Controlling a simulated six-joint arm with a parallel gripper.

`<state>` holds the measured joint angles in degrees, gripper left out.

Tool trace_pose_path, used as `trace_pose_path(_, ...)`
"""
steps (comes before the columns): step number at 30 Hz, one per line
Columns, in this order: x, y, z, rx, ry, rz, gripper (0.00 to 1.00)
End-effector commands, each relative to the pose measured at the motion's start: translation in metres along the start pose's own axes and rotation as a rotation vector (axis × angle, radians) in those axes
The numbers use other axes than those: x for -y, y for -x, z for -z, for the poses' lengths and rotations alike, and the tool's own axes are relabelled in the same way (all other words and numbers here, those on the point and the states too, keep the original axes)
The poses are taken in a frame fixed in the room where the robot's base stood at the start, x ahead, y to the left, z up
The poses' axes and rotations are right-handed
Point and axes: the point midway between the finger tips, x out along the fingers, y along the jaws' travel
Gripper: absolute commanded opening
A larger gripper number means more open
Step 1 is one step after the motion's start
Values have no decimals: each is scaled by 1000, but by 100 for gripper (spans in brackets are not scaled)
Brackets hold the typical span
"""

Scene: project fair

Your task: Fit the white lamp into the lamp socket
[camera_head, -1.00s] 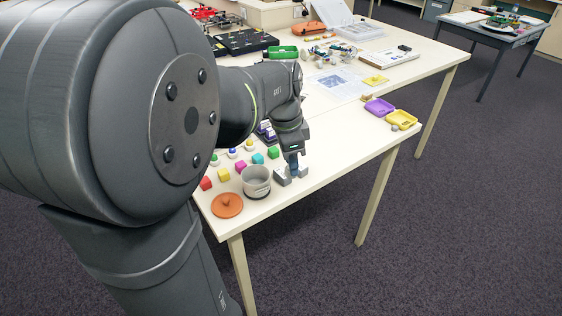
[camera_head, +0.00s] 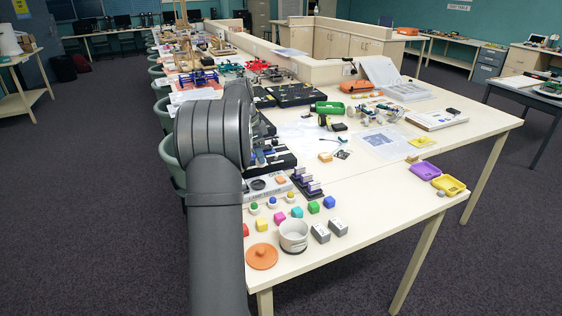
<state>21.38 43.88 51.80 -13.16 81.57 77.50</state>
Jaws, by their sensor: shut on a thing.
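My arm reaches away along the left side of the near table, and its large joint blocks the view of its end. My gripper is hidden behind the arm, so its jaws and anything in them do not show. I cannot pick out the white lamp for certain. A pale grey panel (camera_head: 267,190) with a dark round part and a small orange piece lies just right of my arm. I cannot tell whether it holds the lamp socket. Black boards with small blue parts (camera_head: 282,160) lie behind it, partly covered by my arm.
Purple (camera_head: 425,170) and yellow trays (camera_head: 448,186) lie at the right. The table's right front (camera_head: 385,212) is clear.

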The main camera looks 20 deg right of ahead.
Motion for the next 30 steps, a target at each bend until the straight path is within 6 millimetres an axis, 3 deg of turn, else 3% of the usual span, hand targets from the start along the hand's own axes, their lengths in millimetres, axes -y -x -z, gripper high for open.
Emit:
trace_pose_path(8, 12, -6, -12, -5, 10, 3, 7)
trace_pose_path(21, 12, -47, -22, -5, 9, 2, 7)
trace_pose_path(30, 12, -65, -26, -5, 9, 3, 7)
